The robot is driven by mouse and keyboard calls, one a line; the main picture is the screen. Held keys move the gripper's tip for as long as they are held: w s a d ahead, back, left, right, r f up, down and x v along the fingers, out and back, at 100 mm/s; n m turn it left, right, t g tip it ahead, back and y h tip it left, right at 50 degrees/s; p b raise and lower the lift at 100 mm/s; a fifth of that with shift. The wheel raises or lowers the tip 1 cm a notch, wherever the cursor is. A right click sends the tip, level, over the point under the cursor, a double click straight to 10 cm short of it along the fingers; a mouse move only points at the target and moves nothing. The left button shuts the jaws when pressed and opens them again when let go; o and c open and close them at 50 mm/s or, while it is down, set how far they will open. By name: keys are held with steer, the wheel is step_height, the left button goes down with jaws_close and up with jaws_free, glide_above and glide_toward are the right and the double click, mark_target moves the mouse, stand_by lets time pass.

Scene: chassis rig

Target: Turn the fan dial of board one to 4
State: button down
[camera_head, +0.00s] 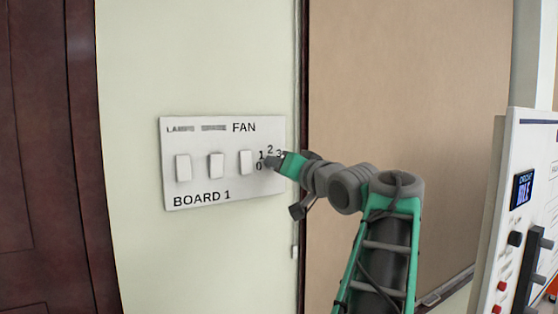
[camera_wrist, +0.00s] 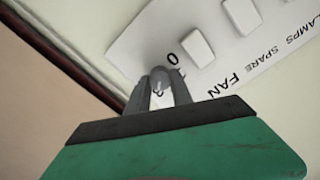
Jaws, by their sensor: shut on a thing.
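Board one (camera_head: 245,186) is a white plate on the pale wall, lettered BOARD 1, and its FAN label stands at the top right. My gripper (camera_head: 272,163) is at the board's right end, over the fan dial.
Several white rocker switches, one of them beside the dial (camera_head: 246,162), sit left of my gripper. A dark wooden door (camera_head: 35,150) is at far left. A brown panel (camera_head: 430,80) fills the right. A white control panel (camera_head: 535,170) stands at far right.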

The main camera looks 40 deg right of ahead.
steer(key=shift+m+p, duration=1.85)
steer(key=shift+m, duration=3.05)
steer(key=c, duration=1.1)
jaws_free()
steer(key=shift+s, duration=0.1)
